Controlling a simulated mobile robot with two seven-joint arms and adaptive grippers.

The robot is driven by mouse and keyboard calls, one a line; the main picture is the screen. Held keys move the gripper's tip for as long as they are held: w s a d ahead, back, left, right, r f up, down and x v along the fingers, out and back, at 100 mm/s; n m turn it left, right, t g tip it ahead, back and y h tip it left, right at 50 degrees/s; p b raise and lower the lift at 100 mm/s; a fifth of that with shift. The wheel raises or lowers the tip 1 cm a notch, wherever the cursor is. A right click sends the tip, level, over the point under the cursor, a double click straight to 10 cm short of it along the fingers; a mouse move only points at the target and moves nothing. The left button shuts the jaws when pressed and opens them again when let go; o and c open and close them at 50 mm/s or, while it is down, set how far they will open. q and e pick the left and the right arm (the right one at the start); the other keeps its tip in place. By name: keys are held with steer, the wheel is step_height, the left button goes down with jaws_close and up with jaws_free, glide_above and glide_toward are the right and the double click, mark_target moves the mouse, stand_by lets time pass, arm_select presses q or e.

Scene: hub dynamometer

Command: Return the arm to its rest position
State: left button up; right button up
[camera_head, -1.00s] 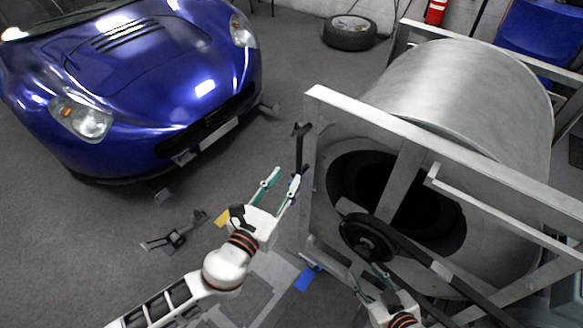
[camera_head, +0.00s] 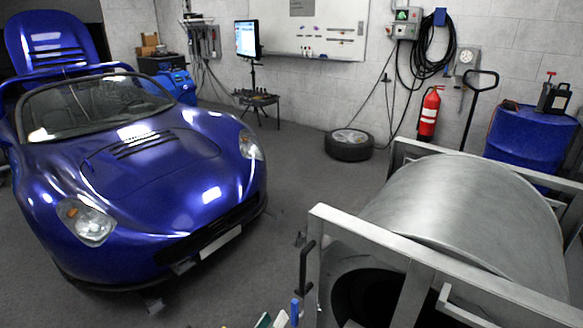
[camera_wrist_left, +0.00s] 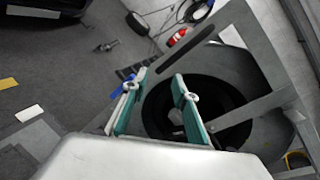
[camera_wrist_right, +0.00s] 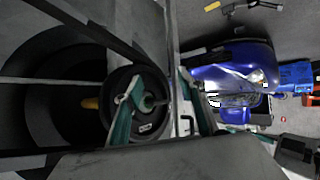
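My left gripper (camera_head: 275,320) shows only as fingertips at the bottom edge of the head view, beside the metal frame. In the left wrist view my left gripper (camera_wrist_left: 156,86) is open, its green-lined fingers apart with nothing held, in front of the drum's dark opening (camera_wrist_left: 205,100). My right gripper (camera_wrist_right: 160,77) is open in the right wrist view. A black round hub (camera_wrist_right: 152,128) shows behind and between its fingers; whether they touch it I cannot tell. My right arm is outside the head view.
The steel drum (camera_head: 465,210) sits in a metal frame (camera_head: 370,232) with a black lever (camera_head: 305,265) and a blue part (camera_head: 294,312) close to my left gripper. A blue car (camera_head: 140,185) stands left. Floor between car and tyre (camera_head: 349,145) is clear.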

arm_select(q)
steer(key=s+a+f+n+g+y, duration=0.1)
steer(key=s+a+f+n, duration=0.6)
steer(key=n, duration=0.7)
steer(key=s+a+f+n+g+y, duration=0.2)
steer(key=s+a+f+n, duration=0.5)
steer(key=n, duration=0.8)
steer(key=shift+s+a+f+g+y, duration=0.3)
steer(key=shift+a+f+g, duration=0.35)
steer(key=shift+f, duration=0.15)
